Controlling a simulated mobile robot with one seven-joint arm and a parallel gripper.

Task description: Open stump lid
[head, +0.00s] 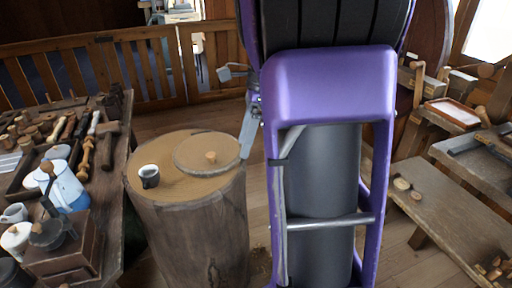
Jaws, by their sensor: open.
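The wooden stump (200,225) stands on the floor left of centre, its bark side facing me. A round, flat wooden lid (190,156) with a small knob (211,157) lies on the back right part of its top. Whether there is a hollow under the lid is hidden. My gripper (234,115) is open and appears empty. Its lower grey finger hangs near the lid's right edge; I cannot tell whether they touch.
A workbench (118,165) on the left holds tools, mugs, a blue and white jug (66,186) and a wooden box (68,250). A wooden railing (140,65) runs behind. Low benches (430,215) stand right. My purple arm hides the middle.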

